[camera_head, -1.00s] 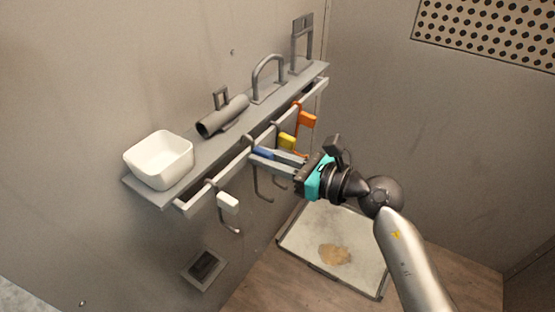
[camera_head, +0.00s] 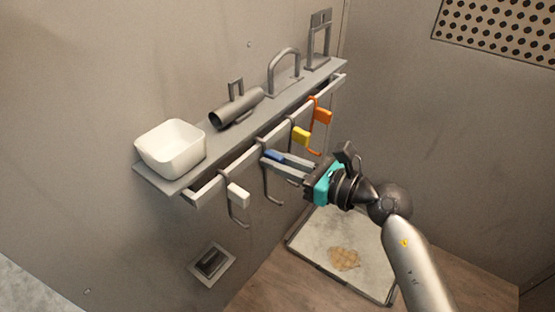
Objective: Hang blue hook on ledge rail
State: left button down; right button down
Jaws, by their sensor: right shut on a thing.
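The blue hook (camera_head: 274,155) has a blue block and a grey wire that bends at the bottom. My right gripper (camera_head: 283,160) is shut on its blue block. The hook's top lies at the ledge rail (camera_head: 227,168), the pale bar along the ledge's front; I cannot tell whether it bears on the rail. The hook's lower bend hangs free below the gripper. The blue hook is between the white hook (camera_head: 238,195) and the yellow hook (camera_head: 301,136). My left gripper does not show.
On the grey ledge (camera_head: 247,133) stand a white bowl (camera_head: 170,150), a grey tube (camera_head: 237,107) and grey metal brackets. An orange hook (camera_head: 322,116) hangs at the rail's far end. A stained tray (camera_head: 345,236) lies on the floor below.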

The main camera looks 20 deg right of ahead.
jog(key=c, duration=0.7)
grip_release()
jog(key=shift+c, duration=0.2)
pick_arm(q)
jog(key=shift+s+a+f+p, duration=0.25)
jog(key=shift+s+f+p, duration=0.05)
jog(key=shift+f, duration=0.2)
pick_arm(e)
jog(key=v, duration=1.5)
